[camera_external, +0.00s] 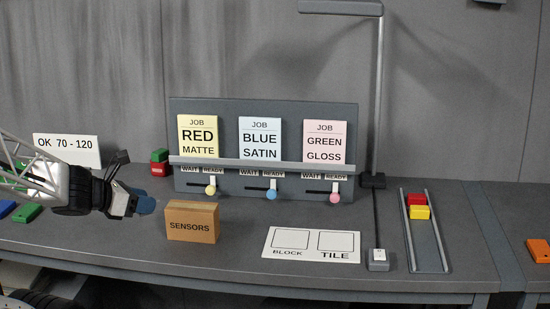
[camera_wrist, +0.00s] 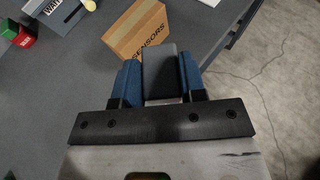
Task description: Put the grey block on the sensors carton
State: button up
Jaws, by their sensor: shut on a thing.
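The sensors carton (camera_external: 193,222) is a brown box marked SENSORS, standing on the bench near its front edge. It also shows in the wrist view (camera_wrist: 135,30), just beyond the fingertips. My gripper (camera_external: 147,205) is to the left of the carton in the external view, at about the height of its top. In the wrist view its blue fingers (camera_wrist: 160,76) are shut on the grey block (camera_wrist: 160,66), one on each side. The block cannot be made out in the external view.
A grey board with job cards and sliders (camera_external: 264,150) stands behind the carton. A white BLOCK and TILE card (camera_external: 312,258) lies to the right. A lamp post (camera_external: 378,110) and a railed slide (camera_external: 425,240) stand farther right. Red and green blocks (camera_external: 159,162) are stacked behind my gripper.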

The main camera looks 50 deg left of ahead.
send_over(187, 207)
jog(key=shift+d+f, duration=0.15)
jog(key=shift+f, duration=0.65)
dwell(0.3)
jog(key=shift+f, duration=1.7)
jog(key=shift+f, duration=0.2)
jog(key=o, duration=0.9)
jog(key=shift+r, duration=0.15)
